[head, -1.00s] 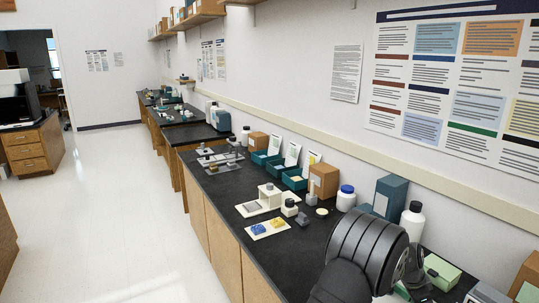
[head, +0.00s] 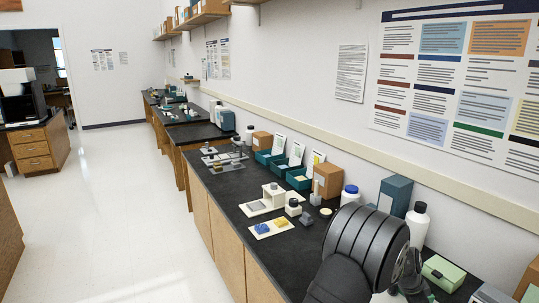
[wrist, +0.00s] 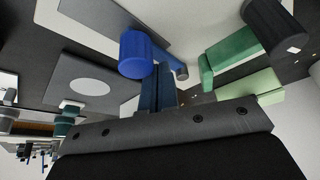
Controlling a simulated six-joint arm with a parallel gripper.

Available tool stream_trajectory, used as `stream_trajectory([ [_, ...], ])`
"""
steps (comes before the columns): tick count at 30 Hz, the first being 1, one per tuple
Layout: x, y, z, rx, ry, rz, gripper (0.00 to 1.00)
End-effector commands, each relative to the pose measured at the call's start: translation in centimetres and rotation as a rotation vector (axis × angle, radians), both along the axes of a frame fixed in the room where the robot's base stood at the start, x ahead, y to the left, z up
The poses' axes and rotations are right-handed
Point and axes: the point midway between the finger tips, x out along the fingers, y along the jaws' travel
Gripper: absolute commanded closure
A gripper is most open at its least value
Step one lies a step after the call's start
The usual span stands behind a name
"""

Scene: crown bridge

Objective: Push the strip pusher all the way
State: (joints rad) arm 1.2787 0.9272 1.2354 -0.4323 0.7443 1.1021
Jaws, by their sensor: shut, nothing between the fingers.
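In the head view my arm's dark links cover most of this area, and the fingers cannot be made out there.
A green box (head: 443,272) lies right of my gripper. A grey plate with a white disc (wrist: 88,86) lies left of the fingers. A white bottle with a black cap (head: 417,228) and a teal box (head: 394,196) stand behind my arm. The bench's front middle holds a tray with blue and yellow pieces (head: 272,228).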

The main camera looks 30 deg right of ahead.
Motion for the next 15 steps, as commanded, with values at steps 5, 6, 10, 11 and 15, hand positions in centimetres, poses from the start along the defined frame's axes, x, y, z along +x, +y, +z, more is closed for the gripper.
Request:
stream_trajectory([
  [5,0.0,0.6,-0.1,0.002,0.001,0.001,1.00],
  [6,0.0,0.7,-0.1,0.002,0.001,0.001,1.00],
  [10,0.0,1.2,-0.1,0.003,0.000,0.001,1.00],
  [11,0.0,1.2,-0.1,0.003,0.000,0.001,1.00],
  [15,0.0,1.6,0.0,0.001,0.000,0.001,1.00],
])
